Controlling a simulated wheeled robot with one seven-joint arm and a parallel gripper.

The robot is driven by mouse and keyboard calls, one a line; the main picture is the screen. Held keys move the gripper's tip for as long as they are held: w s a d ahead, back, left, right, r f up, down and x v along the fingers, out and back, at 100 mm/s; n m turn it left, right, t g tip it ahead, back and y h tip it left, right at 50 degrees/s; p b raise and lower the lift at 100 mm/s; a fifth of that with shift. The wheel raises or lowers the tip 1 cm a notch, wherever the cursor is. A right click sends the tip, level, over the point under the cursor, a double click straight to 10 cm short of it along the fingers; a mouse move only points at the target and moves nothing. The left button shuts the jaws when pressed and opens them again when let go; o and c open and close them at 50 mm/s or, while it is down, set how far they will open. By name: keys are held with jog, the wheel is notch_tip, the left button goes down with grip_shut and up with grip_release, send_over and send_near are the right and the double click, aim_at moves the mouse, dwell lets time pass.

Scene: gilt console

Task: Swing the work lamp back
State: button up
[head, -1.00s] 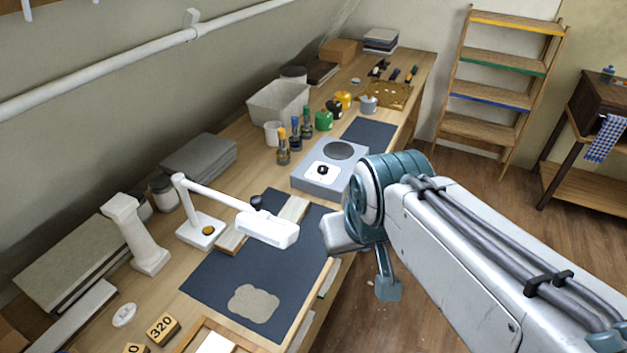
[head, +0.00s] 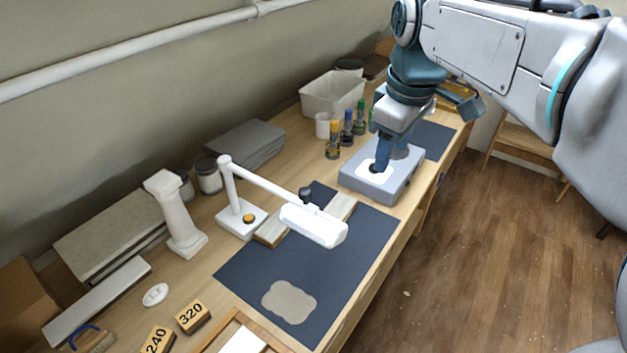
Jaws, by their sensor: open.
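The white work lamp (head: 313,225) stands on the bench on a square base with a yellow button. Its arm reaches right, and its long head hangs over the dark mat (head: 350,255). A small black knob (head: 305,195) sits on top near the head. One finger shows clearly; the other is mostly hidden.
A white column (head: 176,215) and jars stand left of the lamp. Bottles with coloured tops (head: 333,140) and a white bin (head: 332,94) are behind. A pale flat patch (head: 290,301) lies on the mat. Numbered blocks (head: 193,317) are in front. Floor is open at right.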

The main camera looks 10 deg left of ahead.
jog(key=w+a+f+n+g+b, duration=0.1)
jog(key=w+a+n+b, duration=0.1)
jog(key=w+a+n, duration=0.4)
jog(key=n+b, duration=0.1)
jog(key=n, duration=0.3)
send_over(305, 190)
jog(key=f, duration=0.2)
jog(key=shift+g+h, duration=0.3)
jog(key=shift+g, duration=0.1)
notch_tip(305, 190, down, 14)
jog(key=shift+r, duration=0.25)
grip_shut()
